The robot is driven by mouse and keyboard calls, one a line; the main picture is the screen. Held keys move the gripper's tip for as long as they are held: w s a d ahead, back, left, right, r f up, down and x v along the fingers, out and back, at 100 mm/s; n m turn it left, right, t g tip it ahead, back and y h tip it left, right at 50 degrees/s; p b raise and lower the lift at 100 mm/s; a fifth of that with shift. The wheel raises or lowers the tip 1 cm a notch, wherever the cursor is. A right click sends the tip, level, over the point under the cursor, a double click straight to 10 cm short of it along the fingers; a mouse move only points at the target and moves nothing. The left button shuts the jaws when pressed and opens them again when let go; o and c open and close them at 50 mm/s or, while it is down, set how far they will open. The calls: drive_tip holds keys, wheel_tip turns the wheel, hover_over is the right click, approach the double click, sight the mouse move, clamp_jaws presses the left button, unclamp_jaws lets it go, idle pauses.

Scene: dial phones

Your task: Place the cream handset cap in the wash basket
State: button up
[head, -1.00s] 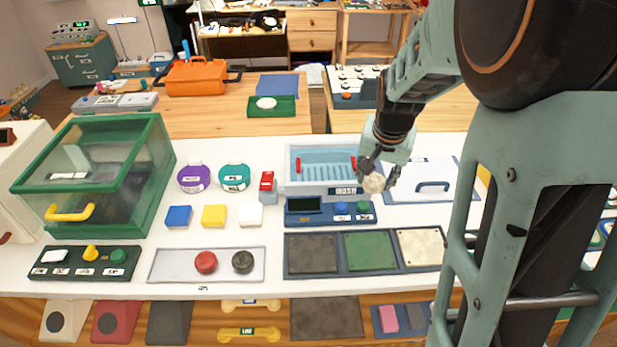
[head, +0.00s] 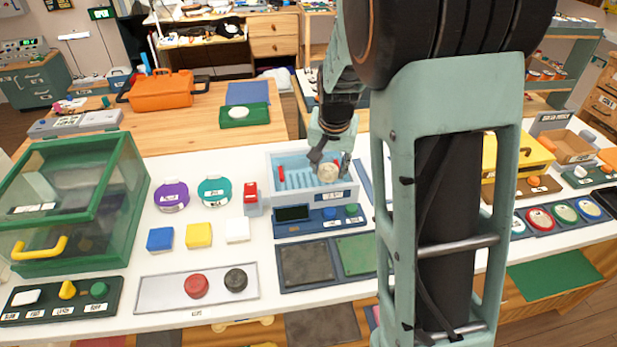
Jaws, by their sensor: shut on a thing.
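The cream handset cap (head: 328,173) is a round cream disc held between the fingers of my gripper (head: 328,165). My gripper is shut on it. A labelled control panel (head: 316,226) with a dark screen, a blue button and a green button adjoins the front of the basket.
A red-topped dispenser (head: 251,197) stands just left of the basket. Blue (head: 160,239), yellow (head: 199,235) and white (head: 237,230) blocks lie to the left. A green glass-sided case (head: 70,205) stands far left. My arm hides much of the table right of the basket.

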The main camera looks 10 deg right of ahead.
drive_tip(key=w+a+f, duration=0.2)
drive_tip(key=w, duration=0.3)
hover_over(310, 183)
drive_tip(key=s, duration=0.1)
wheel_tip(310, 183, down, 6)
drive_tip(key=shift+s+a+r+p, duration=0.1)
drive_tip(key=shift+p, duration=0.35)
drive_tip(key=shift+f, duration=1.6)
drive_tip(key=shift+f, duration=0.2)
drive_tip(key=o, duration=1.1)
drive_tip(key=shift+r, duration=0.15)
